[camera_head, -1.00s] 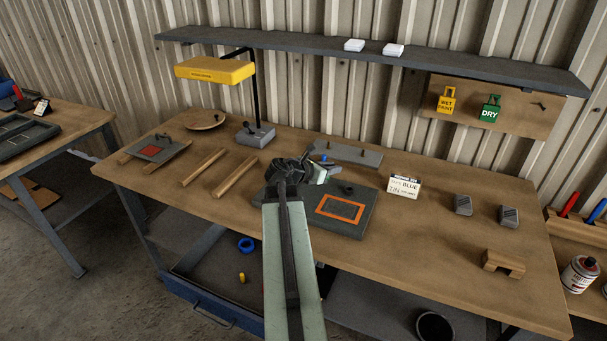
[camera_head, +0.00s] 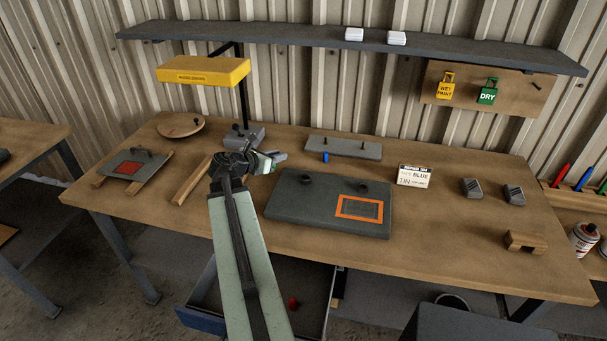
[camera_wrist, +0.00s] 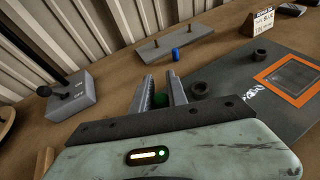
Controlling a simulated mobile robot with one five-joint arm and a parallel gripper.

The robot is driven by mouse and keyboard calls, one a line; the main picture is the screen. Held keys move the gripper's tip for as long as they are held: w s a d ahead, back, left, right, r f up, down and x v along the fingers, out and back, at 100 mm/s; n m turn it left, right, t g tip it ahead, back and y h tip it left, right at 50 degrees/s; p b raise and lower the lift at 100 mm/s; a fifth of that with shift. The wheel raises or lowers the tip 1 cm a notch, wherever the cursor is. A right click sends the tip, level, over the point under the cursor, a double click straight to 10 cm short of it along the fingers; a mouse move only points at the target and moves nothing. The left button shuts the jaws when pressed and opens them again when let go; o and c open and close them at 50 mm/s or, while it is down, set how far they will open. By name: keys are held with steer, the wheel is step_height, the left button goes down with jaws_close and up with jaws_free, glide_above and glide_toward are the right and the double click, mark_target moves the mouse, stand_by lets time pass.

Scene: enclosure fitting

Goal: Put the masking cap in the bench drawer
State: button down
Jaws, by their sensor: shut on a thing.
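My gripper (camera_head: 272,162) is over the bench, left of the grey enclosure panel (camera_head: 285,208). In the wrist view my gripper (camera_wrist: 164,88) is shut on a small green cap (camera_wrist: 160,99), mostly hidden low between the fingers. The bench drawer (camera_head: 312,290) is pulled open under the bench front, partly hidden by my arm. A small red piece (camera_head: 293,303) lies in it. A blue cap (camera_head: 326,157) stands on the bench by a grey plate; it also shows in the wrist view (camera_wrist: 176,53).
The panel carries two dark rings (camera_head: 363,187) and an orange-framed window (camera_head: 359,207). A lamp (camera_head: 204,72) with a grey base stands behind my gripper. A grey two-pin plate (camera_head: 343,148), a card (camera_head: 414,175) and wooden rails (camera_head: 192,180) are nearby.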

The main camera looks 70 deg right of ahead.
steer(key=w+d+f+b, duration=0.2)
steer(key=w+d, duration=0.4)
steer(key=d, duration=0.4)
steer(key=f+b, duration=1)
steer(key=shift+s+a, duration=0.3)
steer(key=shift+r, duration=0.2)
steer(key=c, duration=1.7)
jaws_free()
steer(key=shift+f, duration=0.2)
steer(key=shift+c, duration=0.2)
steer(key=o, duration=0.4)
steer(key=shift+o, duration=0.2)
